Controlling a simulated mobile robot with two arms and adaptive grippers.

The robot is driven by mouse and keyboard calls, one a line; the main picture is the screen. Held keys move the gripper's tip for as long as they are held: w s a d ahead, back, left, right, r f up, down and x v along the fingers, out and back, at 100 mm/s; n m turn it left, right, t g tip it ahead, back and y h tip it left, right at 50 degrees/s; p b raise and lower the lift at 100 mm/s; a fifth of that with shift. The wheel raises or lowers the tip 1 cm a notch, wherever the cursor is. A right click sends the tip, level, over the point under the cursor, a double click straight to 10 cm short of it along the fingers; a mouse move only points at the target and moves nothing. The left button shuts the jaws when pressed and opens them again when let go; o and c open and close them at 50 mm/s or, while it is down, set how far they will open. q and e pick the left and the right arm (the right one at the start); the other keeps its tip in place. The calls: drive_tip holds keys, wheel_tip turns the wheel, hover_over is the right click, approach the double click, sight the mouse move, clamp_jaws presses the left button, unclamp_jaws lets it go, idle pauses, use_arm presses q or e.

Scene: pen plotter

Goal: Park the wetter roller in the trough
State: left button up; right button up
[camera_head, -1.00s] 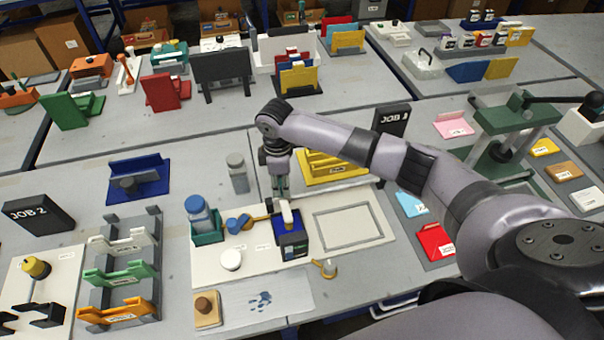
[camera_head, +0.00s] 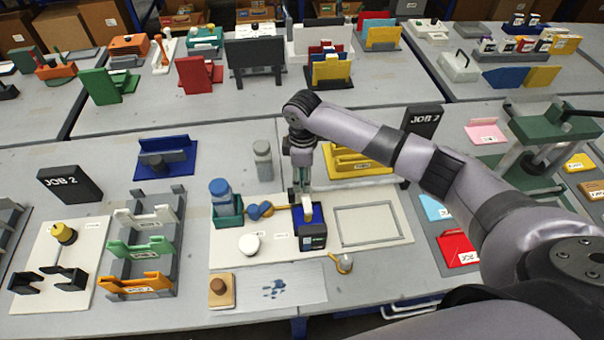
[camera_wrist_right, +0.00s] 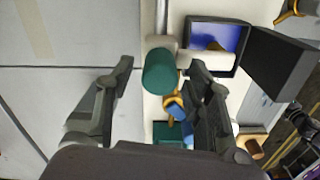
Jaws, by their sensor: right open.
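The wetter roller has a green handle (camera_wrist_right: 160,71) and a pale roller bar (camera_wrist_right: 205,58). In the right wrist view the handle points up toward the camera, and the bar reaches over the edge of the dark trough with a blue inside (camera_wrist_right: 218,35). In the head view the trough (camera_head: 313,241) stands on the white board, with the pale bar (camera_head: 308,211) at its top. My right gripper (camera_head: 300,192) is just behind the trough. In the right wrist view the gripper (camera_wrist_right: 163,66) is open, its fingers on both sides of the handle with gaps. My left gripper is not in view.
A teal holder with a blue-capped bottle (camera_head: 222,194) and a round white piece (camera_head: 249,244) are left of the trough. A yellow rack (camera_head: 357,162) stands behind it. A grey frame outline (camera_head: 366,224) lies flat to the right. A grey bottle (camera_head: 263,160) stands behind left.

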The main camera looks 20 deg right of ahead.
wheel_tip(320, 180, up, 12)
idle(0.5)
idle(0.4)
